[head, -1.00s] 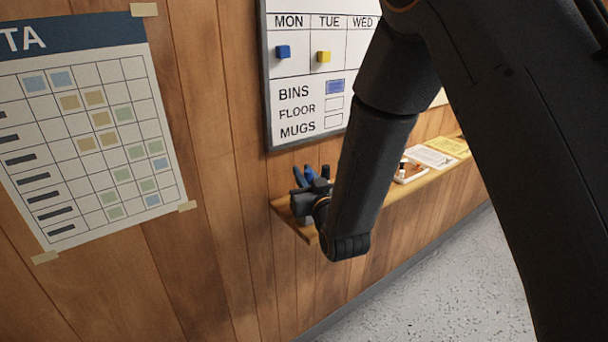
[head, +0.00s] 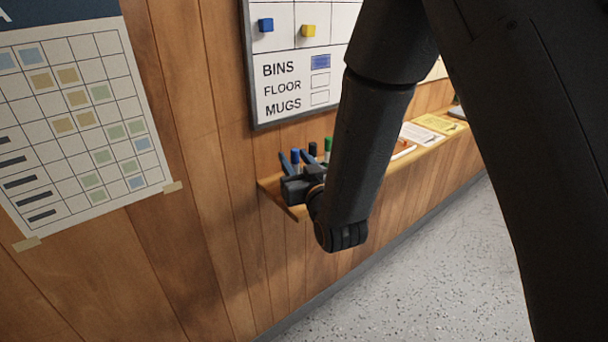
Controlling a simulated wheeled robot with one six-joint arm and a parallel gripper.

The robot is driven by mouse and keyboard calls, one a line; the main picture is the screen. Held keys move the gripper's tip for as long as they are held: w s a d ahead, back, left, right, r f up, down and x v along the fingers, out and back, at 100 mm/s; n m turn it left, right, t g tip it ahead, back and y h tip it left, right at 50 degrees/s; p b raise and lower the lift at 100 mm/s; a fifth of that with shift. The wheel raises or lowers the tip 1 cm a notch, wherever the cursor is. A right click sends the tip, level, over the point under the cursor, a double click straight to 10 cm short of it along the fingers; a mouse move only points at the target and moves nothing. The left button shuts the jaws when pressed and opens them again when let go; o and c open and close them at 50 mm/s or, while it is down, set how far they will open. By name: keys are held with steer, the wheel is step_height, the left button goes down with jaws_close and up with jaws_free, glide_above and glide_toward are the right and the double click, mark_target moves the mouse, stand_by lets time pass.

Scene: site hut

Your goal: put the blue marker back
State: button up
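The blue marker (head: 295,157) stands upright at the near left end of the wall shelf, with its blue cap up and a pale body below. My gripper (head: 298,160) is at that shelf end, its two blue-grey fingers apart on either side of the marker. Gaps seem to show beside the marker, so the fingers look open. The marker's lower part and whatever holds it are hidden behind my gripper. A black-capped marker (head: 312,149) and a green-capped marker (head: 328,145) stand just to the right.
The wooden shelf (head: 272,186) runs along the wall to the right, with papers (head: 424,134) farther along. A whiteboard (head: 290,125) with blue and yellow magnets hangs above. A paper chart (head: 155,178) is taped at left. My arm hides part of the shelf.

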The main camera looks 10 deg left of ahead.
steer(key=b+v, duration=0.2)
steer(key=v, duration=0.7)
steer(key=w+d+f+m+g+h, duration=0.1)
steer(key=d+f+m+g+h, duration=0.15)
steer(key=d+f, duration=0.4)
steer(key=d+f+m+g+h, duration=0.1)
steer(key=d+f+g+h, duration=0.25)
steer(key=d, duration=0.65)
steer(key=s+d+m+g+h, duration=0.2)
steer(key=s+d+g, duration=0.7)
steer(key=s+d, duration=0.5)
steer(key=shift+s+m+h, duration=0.35)
steer(key=shift+s+h, duration=0.25)
steer(key=shift+s, duration=0.6)
steer(key=shift+r, duration=0.15)
